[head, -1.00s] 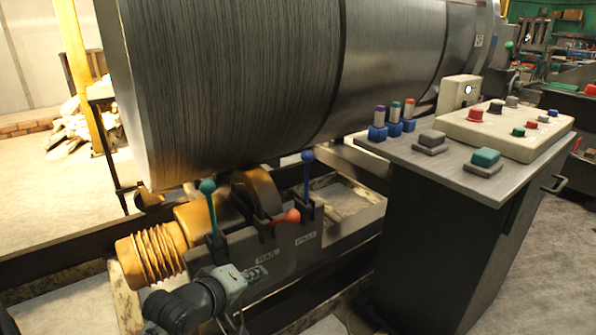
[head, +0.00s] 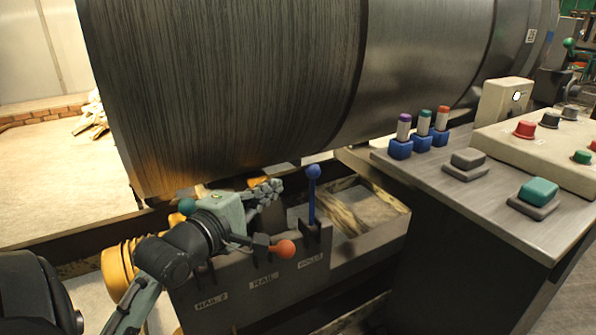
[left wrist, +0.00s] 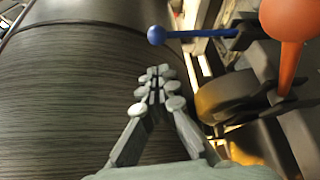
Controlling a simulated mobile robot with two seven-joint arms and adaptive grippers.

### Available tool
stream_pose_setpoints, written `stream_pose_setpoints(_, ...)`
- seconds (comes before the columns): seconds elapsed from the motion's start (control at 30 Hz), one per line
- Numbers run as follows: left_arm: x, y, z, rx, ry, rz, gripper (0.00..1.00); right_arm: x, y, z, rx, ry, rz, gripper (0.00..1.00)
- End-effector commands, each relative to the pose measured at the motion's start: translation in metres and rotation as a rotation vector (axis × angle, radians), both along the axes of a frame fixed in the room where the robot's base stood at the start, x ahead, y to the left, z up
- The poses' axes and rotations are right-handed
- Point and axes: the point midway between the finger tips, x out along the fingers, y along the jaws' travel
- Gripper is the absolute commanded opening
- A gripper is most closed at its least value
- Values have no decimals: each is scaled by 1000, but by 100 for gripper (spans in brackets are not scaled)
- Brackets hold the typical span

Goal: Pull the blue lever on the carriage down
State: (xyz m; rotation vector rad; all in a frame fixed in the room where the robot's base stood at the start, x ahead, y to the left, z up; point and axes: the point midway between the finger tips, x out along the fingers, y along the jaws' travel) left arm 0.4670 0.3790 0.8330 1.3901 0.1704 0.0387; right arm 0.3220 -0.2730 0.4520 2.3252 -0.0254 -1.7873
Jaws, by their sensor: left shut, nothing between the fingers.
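The blue lever (head: 312,203) stands upright in its bracket on the grey carriage (head: 237,280), its ball knob on top. My left gripper (head: 272,187) is shut and empty just left of the blue lever, about level with its upper shaft. In the left wrist view the shut fingers (left wrist: 157,80) point up the picture. The blue lever (left wrist: 190,34) lies ahead of them there, its ball near the fingertips' line and apart from them. My right gripper is not in view.
An orange-red lever (head: 284,249) sticks out below my left gripper; its ball is large in the left wrist view (left wrist: 288,16). A green knob (head: 187,206) shows behind my wrist. A large dark drum (head: 240,90) hangs close above. A control desk (head: 510,195) stands right.

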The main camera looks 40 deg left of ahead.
Motion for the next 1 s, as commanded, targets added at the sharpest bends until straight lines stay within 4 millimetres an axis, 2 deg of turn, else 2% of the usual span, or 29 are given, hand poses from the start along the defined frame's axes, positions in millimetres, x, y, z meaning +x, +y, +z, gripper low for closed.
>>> stream_pose_setpoints(0.13,4,0,-2,1,0,-2,0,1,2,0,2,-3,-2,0)
stream_pose_setpoints(0.2,8,1,-4,2,-2,-3,0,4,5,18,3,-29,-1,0)
stream_pose_setpoints(0.43,33,4,-4,3,-3,-1,0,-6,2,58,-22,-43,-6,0)
stream_pose_setpoints(0.7,81,11,-8,1,0,0,0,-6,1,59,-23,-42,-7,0)
stream_pose_setpoints(0.83,93,12,-10,2,1,1,0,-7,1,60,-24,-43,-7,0)
stream_pose_setpoints(1.0,99,13,-10,1,1,0,0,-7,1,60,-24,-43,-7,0)
